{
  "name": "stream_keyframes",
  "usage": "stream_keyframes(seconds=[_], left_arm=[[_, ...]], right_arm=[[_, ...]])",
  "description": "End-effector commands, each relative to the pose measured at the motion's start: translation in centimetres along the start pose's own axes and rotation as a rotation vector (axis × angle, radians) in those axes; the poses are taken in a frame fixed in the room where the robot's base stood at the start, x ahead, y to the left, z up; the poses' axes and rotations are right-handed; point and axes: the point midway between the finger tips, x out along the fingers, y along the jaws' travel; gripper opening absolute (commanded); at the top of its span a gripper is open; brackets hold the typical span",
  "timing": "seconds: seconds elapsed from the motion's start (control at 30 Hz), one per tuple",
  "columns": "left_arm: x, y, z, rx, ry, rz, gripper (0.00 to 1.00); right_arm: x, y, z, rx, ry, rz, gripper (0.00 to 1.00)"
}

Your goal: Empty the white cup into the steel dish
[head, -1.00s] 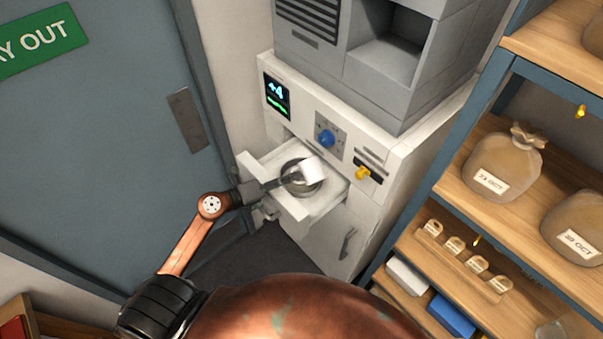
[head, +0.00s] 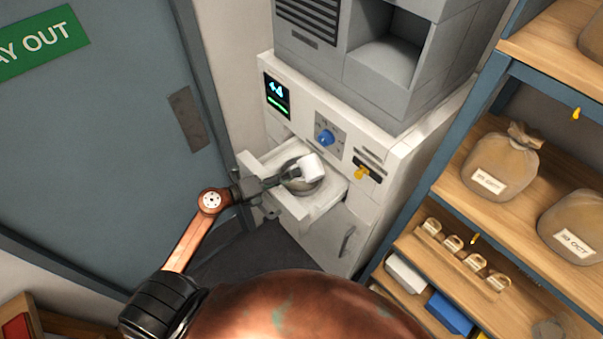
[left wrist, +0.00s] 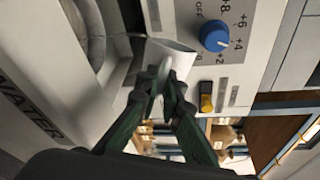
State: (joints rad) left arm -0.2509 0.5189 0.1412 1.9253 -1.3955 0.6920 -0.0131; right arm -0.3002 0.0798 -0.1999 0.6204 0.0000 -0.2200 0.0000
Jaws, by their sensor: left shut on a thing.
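The white cup (head: 313,166) is in the grip of my left gripper (head: 290,176), over the steel dish (head: 306,188). The dish sits in the open white drawer (head: 307,212) of the machine and is partly hidden by the cup and gripper. In the left wrist view the fingers of my left gripper (left wrist: 166,85) are shut on the white cup (left wrist: 178,55). The steel dish (left wrist: 88,35) shows at the left there. The cup looks tilted; its inside and any contents cannot be made out. My right gripper is not in view.
The machine front has a blue knob (head: 325,138), a yellow switch (head: 362,173) and a lit display (head: 277,95) close behind the drawer. A grey door (head: 90,150) is at the left. A shelf with sacks (head: 500,168) stands at the right.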

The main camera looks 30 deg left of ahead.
Motion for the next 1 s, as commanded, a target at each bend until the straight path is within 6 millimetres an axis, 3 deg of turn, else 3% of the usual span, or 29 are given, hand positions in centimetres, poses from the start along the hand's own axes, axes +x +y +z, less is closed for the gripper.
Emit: stream_keyframes(seconds=[1.0], left_arm=[[0.03, 0.08, 0.62, -0.107, 0.015, -0.01, 0.0]], right_arm=[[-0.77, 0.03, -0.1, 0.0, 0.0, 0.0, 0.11]])
